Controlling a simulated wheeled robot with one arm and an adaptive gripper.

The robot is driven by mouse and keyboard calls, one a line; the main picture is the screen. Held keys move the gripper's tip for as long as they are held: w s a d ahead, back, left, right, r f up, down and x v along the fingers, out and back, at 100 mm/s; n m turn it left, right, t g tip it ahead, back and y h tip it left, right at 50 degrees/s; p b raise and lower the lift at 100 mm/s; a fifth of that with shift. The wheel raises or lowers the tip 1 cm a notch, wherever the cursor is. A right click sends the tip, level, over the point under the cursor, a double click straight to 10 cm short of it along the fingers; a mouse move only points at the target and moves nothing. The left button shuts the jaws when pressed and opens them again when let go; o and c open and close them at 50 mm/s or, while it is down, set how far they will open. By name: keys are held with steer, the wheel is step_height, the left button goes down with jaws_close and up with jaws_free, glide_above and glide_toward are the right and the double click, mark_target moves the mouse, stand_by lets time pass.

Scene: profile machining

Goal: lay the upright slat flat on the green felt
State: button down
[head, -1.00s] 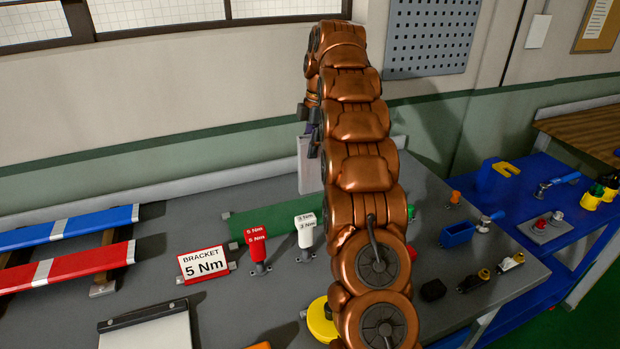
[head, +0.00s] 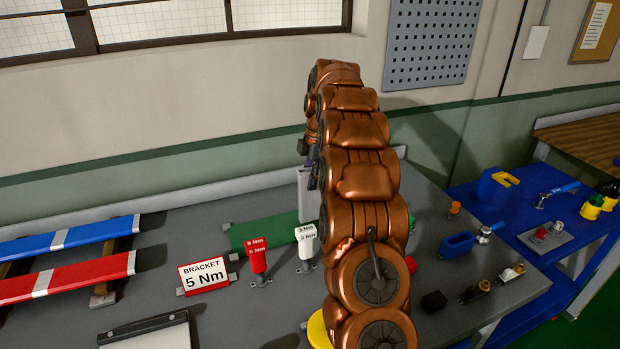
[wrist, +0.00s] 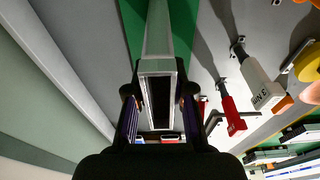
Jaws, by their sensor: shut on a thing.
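The slat (head: 308,196) is a pale grey hollow profile, standing upright behind my arm in the head view. My gripper (wrist: 158,101) is shut on its upper end, with one dark finger on each side. In the wrist view the slat (wrist: 160,45) runs away from the open end between my fingers toward the table. The green felt (head: 262,232) is a strip lying flat on the grey table; it also shows in the wrist view (wrist: 134,24) beside and beneath the slat. My arm hides part of the felt. I cannot tell whether the slat's foot touches it.
A red 5 Nm driver (head: 257,258) and a white 3 Nm driver (head: 306,240) stand in front of the felt. A bracket sign (head: 203,276) is left of them. Blue (head: 70,236) and red (head: 68,277) bars lie farther left. The wall runs behind the table.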

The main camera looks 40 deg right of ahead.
steer(key=shift+f, duration=0.15)
steer(key=c, duration=1)
jaws_free()
steer(key=shift+d+r+b, duration=0.2)
steer(key=shift+r+b, duration=0.2)
steer(key=shift+r, duration=0.75)
steer(key=shift+d+r+b, duration=0.15)
steer(key=shift+r+b, duration=0.2)
steer(key=shift+r, duration=0.75)
steer(key=r+p, duration=0.2)
steer(key=r, duration=0.1)
steer(key=r+p, duration=0.1)
steer(key=r, duration=0.1)
steer(key=shift+s+d+p, duration=0.15)
steer(key=shift+d+p, duration=0.1)
steer(key=shift+p, duration=0.1)
steer(key=shift+s+d+r+p, duration=0.1)
steer(key=shift+d+r+p, duration=0.05)
steer(key=shift+r+p, duration=0.55)
steer(key=shift+d+r+p, duration=0.15)
steer(key=shift+r+p, duration=0.5)
steer(key=shift+p, duration=0.05)
